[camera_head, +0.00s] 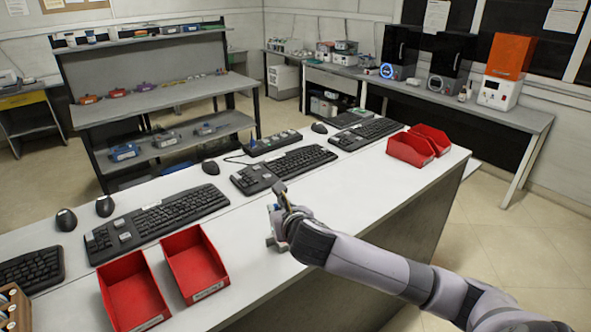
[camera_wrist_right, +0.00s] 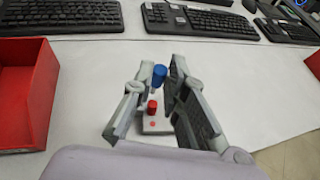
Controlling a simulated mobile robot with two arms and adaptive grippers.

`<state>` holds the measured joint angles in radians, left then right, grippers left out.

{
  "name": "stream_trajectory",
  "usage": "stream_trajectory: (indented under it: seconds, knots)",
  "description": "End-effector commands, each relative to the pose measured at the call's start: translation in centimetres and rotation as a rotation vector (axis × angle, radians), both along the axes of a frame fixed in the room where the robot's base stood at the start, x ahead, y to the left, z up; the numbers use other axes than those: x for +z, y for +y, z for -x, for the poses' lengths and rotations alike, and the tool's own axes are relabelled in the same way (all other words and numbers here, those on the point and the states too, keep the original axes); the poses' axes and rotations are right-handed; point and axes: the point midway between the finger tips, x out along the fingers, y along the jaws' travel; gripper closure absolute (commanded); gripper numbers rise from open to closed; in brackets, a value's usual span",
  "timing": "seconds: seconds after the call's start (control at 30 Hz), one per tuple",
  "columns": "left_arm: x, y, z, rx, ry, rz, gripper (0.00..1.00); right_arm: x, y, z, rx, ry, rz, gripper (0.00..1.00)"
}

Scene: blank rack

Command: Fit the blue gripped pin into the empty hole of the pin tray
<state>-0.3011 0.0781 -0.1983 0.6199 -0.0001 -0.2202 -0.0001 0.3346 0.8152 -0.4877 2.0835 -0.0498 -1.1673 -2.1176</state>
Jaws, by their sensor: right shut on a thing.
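The blue pin (camera_wrist_right: 159,74) is upright between the fingers of my right gripper (camera_wrist_right: 161,80), which is shut on it. In the head view my right gripper (camera_head: 279,195) is over the white table near its front edge. The pale pin tray (camera_wrist_right: 160,126) lies below the fingers in the wrist view, partly hidden by them. A red pin (camera_wrist_right: 152,107) stands in the tray, with a small red spot nearer the camera. I cannot tell whether the blue pin's lower end touches the tray. The empty hole cannot be made out. My left gripper is not in view.
Two red bins (camera_head: 195,263) (camera_head: 133,292) stand on the table at the left, and two more (camera_head: 410,148) at the far right. Several black keyboards (camera_head: 160,215) and mice line the back. The white tabletop (camera_head: 345,195) is clear right of my gripper.

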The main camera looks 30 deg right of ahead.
Motion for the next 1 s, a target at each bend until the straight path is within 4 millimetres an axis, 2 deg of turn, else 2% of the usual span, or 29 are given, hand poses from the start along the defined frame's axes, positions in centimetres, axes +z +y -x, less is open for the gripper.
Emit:
stream_trajectory:
  seconds: [0.03,0.23,0.4,0.83,1.0]
  knots:
    - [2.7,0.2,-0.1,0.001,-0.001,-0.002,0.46,1.1,-1.3,0.0,-0.017,0.007,0.001,1.0]
    - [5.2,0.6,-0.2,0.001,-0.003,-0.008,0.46,0.6,-4.5,0.1,-0.046,0.004,0.0,1.0]
    - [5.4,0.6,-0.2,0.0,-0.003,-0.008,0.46,0.3,-5.3,0.1,-0.052,0.0,-0.001,1.0]
    - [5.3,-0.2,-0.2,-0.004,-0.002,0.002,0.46,0.3,-5.1,0.2,-0.047,0.003,0.018,1.0]
    - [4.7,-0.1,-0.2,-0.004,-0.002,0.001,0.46,-0.8,-5.1,0.2,-0.048,0.005,0.018,1.0]
